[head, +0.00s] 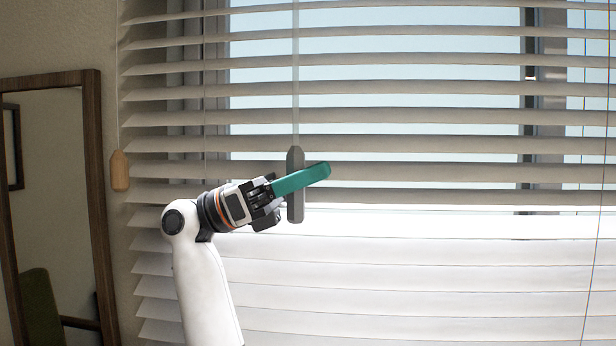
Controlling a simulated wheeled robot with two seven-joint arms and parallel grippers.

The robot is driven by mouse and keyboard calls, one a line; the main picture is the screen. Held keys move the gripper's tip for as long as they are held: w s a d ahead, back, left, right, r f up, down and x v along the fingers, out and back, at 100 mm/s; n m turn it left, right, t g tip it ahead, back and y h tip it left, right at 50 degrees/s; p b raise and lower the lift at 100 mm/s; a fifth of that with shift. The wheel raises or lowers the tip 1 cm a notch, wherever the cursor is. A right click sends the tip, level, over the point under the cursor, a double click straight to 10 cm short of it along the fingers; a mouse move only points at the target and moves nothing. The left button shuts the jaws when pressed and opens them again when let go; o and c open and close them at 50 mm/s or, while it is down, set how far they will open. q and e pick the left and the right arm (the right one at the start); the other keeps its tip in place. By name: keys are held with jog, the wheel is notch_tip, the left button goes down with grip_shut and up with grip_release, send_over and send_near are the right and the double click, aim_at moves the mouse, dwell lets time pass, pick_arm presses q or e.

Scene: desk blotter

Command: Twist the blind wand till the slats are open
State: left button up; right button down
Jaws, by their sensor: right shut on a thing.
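The blind wand hangs in front of the blind, a thin clear rod (295,80) with a grey faceted handle (295,210) at its lower end. My right gripper (301,179) reaches it from the lower left and is shut on the handle. A teal finger crosses in front of the handle's middle and hides that part. The white blind slats (400,115) are tilted with clear gaps in the upper part, where pale blue shows through. The lower slats (420,290) look bright, and no blue shows between them. My left gripper is not in view.
A wooden cord pull (120,171) hangs at the blind's left edge. A wood-framed mirror (95,150) stands on the left, reflecting a green chair. Thin cords run down the right side of the blind. The space right of the gripper is free in front of the slats.

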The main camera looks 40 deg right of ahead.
dwell(0.3)
jog(key=c, duration=1.3)
grip_release()
jog(key=shift+o, duration=0.2)
jog(key=shift+w, duration=0.1)
jog(key=shift+w+a+f, duration=0.2)
jog(key=shift+f, duration=0.05)
jog(key=b+v, duration=0.2)
jog(key=v, duration=0.9)
jog(key=shift+w, duration=0.15)
